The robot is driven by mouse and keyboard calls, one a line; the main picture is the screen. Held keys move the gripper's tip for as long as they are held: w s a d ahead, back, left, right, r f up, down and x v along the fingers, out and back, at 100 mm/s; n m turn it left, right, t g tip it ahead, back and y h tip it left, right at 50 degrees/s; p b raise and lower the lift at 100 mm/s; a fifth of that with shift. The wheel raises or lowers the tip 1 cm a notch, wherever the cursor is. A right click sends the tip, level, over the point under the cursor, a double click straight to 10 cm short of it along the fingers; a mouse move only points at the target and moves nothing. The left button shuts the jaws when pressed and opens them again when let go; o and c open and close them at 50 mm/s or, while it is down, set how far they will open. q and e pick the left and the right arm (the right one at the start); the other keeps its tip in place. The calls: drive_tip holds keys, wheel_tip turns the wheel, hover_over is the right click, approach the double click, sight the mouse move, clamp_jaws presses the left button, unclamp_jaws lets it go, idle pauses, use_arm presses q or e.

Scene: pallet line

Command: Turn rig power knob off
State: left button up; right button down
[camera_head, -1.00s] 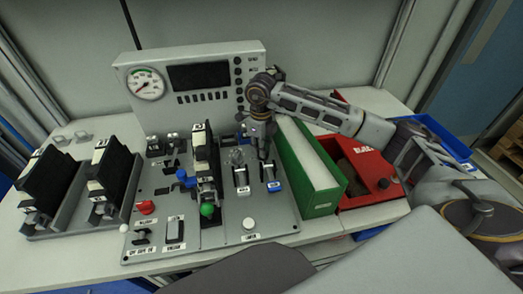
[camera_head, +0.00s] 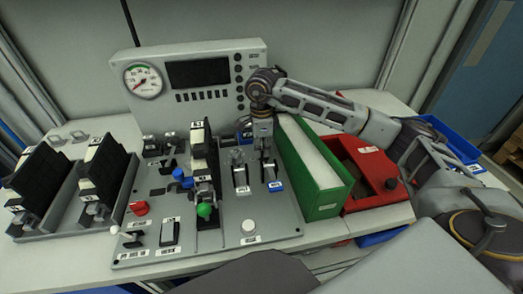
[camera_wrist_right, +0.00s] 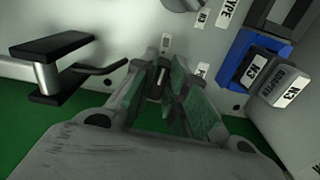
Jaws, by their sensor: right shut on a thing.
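The test rig has a grey upright panel (camera_head: 224,56) with a gauge, a dark screen and dark knobs at its right edge, and a sloping deck (camera_head: 275,212) with switches and levers. My right gripper (camera_head: 264,148) points down over the deck's right back part, behind a lever with a blue base (camera_head: 274,186). In the right wrist view its green-padded fingers (camera_wrist_right: 165,88) are closed around a small part, which they mostly hide. No readable label confirms this part as the rig power knob. My left gripper is not in view.
A green box (camera_head: 318,190) stands close to the right of my right gripper, with a red box (camera_head: 365,165) beyond it. Black modules stand in a grey rack (camera_head: 75,220) at the left. A blue bin (camera_head: 447,135) is at the right back.

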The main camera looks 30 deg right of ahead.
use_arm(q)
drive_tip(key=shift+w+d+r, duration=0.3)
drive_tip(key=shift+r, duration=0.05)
use_arm(e)
drive_tip(key=shift+r+n, duration=0.1)
drive_tip(key=shift+n, duration=0.3)
drive_tip(key=c, duration=1.4)
unclamp_jaws()
drive_tip(key=shift+c, duration=0.2)
wheel_tip(320, 180, up, 12)
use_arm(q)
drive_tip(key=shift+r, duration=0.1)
use_arm(e)
drive_tip(key=shift+r, duration=0.1)
